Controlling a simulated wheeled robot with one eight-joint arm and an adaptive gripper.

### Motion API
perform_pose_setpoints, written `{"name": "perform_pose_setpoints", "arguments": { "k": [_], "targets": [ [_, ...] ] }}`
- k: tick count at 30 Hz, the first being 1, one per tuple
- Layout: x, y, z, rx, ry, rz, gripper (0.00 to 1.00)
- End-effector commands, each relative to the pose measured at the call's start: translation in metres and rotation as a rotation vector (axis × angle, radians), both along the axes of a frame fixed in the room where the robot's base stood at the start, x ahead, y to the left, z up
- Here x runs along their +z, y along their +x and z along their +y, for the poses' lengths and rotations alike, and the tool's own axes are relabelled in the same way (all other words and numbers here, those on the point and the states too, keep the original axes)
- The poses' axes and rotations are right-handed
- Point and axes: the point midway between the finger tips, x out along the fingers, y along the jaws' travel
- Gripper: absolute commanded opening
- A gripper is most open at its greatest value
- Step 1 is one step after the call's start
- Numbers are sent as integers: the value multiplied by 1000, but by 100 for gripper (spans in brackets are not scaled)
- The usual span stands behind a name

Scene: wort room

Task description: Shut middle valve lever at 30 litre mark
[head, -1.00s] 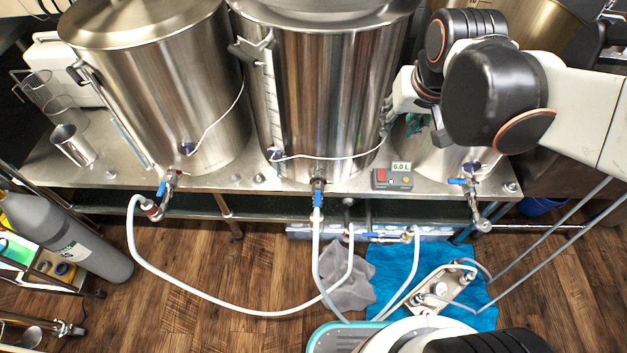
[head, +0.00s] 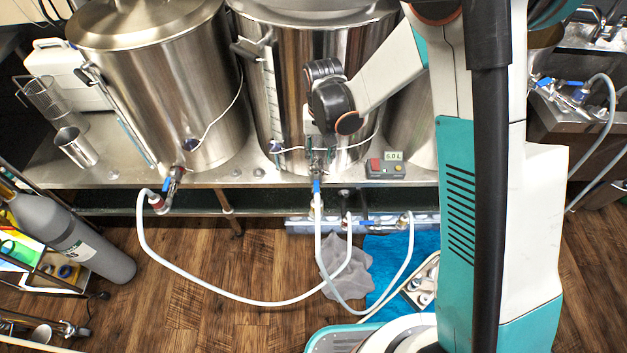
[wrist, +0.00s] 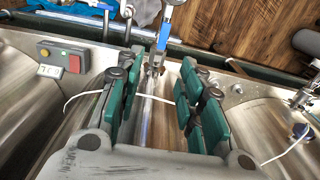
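The middle valve (head: 317,172) sits low on the front of the middle steel kettle (head: 345,75). Its blue lever (head: 316,187) points down, along the hose line. The lever (wrist: 164,36) also shows in the wrist view, beyond the fingertips. My gripper (head: 320,156) is in front of the kettle, just above the valve. In the wrist view my gripper (wrist: 157,75) is open and empty, its green-padded fingers apart, with the valve roughly centred ahead. A meter (head: 390,163) appears to read 6.0 L. The sight glass (head: 272,95) has marks too small to read.
A left kettle (head: 165,90) with its own valve (head: 173,175) stands on the steel bench. A thin white cable (wrist: 140,95) crosses near my fingers. White hoses (head: 318,240) hang below the bench. A grey cloth (head: 346,265) lies on the floor.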

Motion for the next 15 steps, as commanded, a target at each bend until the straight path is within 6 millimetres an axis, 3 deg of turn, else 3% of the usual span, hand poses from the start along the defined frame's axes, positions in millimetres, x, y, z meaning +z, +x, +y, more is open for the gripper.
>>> {"name": "perform_pose_setpoints", "arguments": {
  "k": [10,15],
  "targets": [
    [-34,1,7,-2,-6,22,35],
    [-64,1,7,-2,-6,22,35]
  ]
}}
